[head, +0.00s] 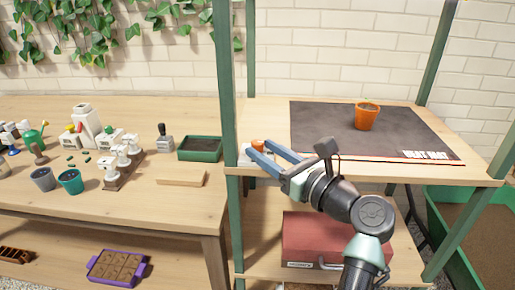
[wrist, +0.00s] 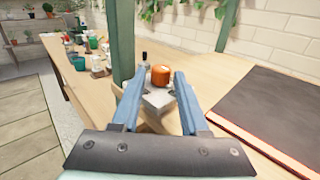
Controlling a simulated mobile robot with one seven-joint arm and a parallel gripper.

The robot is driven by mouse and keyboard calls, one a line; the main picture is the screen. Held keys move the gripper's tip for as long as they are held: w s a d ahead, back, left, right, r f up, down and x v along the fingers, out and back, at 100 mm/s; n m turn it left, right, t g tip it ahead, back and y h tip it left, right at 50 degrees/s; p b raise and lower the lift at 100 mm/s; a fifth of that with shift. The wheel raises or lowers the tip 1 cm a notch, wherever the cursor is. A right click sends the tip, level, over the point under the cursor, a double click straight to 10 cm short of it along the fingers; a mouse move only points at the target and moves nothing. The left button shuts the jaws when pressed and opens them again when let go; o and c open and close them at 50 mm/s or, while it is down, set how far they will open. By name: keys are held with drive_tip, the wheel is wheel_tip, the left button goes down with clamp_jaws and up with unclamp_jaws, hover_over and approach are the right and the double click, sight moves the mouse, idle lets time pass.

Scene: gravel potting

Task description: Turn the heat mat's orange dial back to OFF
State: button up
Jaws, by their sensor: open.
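The orange dial (head: 258,145) sits on a small pale control box (head: 244,160) at the left front corner of the shelf. In the wrist view the dial (wrist: 161,75) stands on the box (wrist: 160,102), ahead of and between my fingertips. My gripper (head: 264,157) is open, its two blue fingers reaching left toward the dial; it also shows in the wrist view (wrist: 157,88). I cannot tell whether the fingers touch the dial. The dial's marks are too small to read. The dark heat mat (head: 310,125) lies on the shelf to the right.
An orange pot (head: 367,116) with a seedling stands on the mat. A green shelf post (head: 226,90) rises close to the left of the box. The left bench holds a green tray (head: 200,155), small pots and tools. A red toolbox (head: 310,237) sits below.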

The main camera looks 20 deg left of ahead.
drive_tip(key=shift+x, duration=1.45)
drive_tip(key=shift+c, duration=0.2)
clamp_jaws()
